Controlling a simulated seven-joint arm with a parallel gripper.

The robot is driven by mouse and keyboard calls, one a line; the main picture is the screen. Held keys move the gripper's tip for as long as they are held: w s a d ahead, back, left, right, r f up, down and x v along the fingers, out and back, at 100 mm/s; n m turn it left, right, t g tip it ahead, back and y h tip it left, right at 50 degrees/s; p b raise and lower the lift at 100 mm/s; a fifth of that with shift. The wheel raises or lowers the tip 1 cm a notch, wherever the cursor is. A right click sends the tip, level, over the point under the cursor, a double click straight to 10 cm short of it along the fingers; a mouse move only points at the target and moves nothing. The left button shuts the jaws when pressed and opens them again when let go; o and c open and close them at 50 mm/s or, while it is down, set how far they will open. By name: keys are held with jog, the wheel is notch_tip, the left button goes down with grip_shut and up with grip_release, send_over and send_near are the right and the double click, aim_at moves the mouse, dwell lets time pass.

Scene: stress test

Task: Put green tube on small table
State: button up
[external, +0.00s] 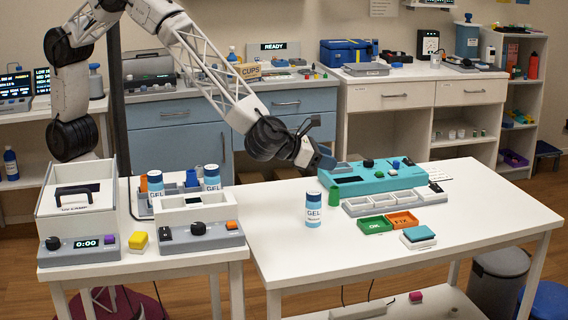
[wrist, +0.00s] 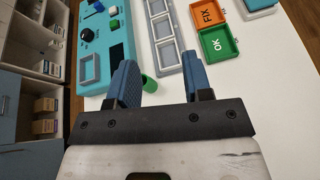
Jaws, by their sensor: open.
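A small green tube (external: 334,196) stands on the large white table (external: 275,240), just in front of the left end of the teal panel. In the wrist view the green tube (wrist: 151,88) shows beside the left finger, which partly hides it. My gripper (external: 328,164) is above the tube and apart from it in the external view. Its blue fingers (wrist: 164,82) are spread, with no object held between them. The small white table (external: 172,263) stands to the left and is crowded with devices.
A gel bottle (external: 313,210) stands left of the tube. The teal panel (external: 375,175), grey tray (external: 385,204), OK bin (external: 376,225) and FIX bin (external: 402,219) lie close by.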

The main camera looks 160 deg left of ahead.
jog(key=w+a+m+t+h, duration=0.1)
jog(key=w+a+m+t, duration=0.15)
jog(key=w+m, duration=0.2)
jog(key=m+g+h, duration=0.5)
jog(key=m+h, duration=0.5)
jog(key=m, duration=1.3)
send_over(332, 189)
jog(key=f, duration=0.1)
jog(key=shift+n, duration=0.25)
jog(key=shift+w+d+f, duration=0.1)
jog(key=shift+d+f, duration=0.05)
jog(key=shift+f, duration=1.2)
jog(key=shift+w+d+f, duration=0.1)
jog(key=shift+f, duration=1.2)
jog(key=shift+x, duration=1.3)
